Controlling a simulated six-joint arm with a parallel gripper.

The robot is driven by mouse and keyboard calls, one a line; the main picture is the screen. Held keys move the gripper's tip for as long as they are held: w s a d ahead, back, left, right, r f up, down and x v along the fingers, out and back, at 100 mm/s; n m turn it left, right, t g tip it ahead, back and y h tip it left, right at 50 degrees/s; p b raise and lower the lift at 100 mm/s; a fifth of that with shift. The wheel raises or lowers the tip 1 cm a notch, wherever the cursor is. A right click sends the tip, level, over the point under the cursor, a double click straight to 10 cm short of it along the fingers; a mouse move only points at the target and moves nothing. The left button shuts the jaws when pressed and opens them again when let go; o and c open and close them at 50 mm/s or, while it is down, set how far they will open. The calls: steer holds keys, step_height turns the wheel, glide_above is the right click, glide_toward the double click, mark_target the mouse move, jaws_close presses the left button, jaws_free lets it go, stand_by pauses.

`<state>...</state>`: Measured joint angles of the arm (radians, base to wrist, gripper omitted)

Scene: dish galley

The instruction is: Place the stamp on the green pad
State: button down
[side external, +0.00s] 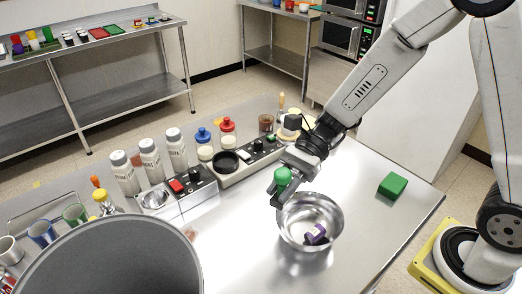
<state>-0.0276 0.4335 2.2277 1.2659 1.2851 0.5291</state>
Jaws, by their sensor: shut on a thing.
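My gripper (279,191) is at the middle of the metal table, above the left rim of a steel bowl. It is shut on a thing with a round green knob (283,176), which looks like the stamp. The lower part of the stamp is hidden by the fingers. The green pad (392,186) is a small block lying flat on the table to the right, apart from the gripper and with nothing on it.
The steel bowl (289,240) holds a purple object (315,235) and stands just below my gripper. A large grey round vessel (110,258) fills the lower left. Bottles (175,150), a black-and-red control box (189,187) and jars line the back. The table around the pad is clear.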

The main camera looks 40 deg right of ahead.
steer(key=s+d+f+n+g+h, duration=0.3)
steer(key=s+d+f+n+g, duration=0.1)
steer(key=s+d+n+g, duration=0.35)
step_height(320, 180, up, 4)
steer(key=n+t+h, duration=0.8)
steer(key=n+h, duration=1.5)
steer(key=n, duration=0.2)
glide_above(395, 182)
step_height(395, 182, down, 6)
steer(key=shift+w+f+g, duration=0.1)
steer(key=shift+f+g, duration=0.05)
steer(key=shift+g, duration=0.1)
steer(key=shift+f, duration=1.9)
steer(key=shift+f, duration=2)
